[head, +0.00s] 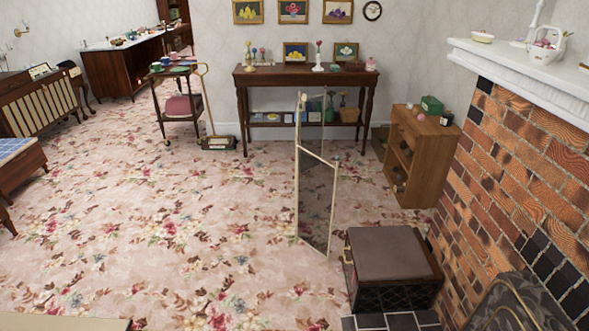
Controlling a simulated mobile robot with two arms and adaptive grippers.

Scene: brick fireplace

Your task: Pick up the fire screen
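A dark, arched panel with ornate curling relief (515,306) stands at the bottom right, against the brick fireplace; it looks like the fire screen. Only its upper part shows, as the picture's bottom edge cuts it off. A tall folding screen with thin light frames and glassy panels (316,198) stands upright on the carpet near the middle. Neither of my grippers is in view.
A dark box-like stool with a brown cushioned top (390,255) stands left of the arched panel, beside dark hearth tiles (398,322). A wooden cabinet (418,155) stands behind it. The brick fireplace (520,170) fills the right. Flowered carpet (150,240) is open at left.

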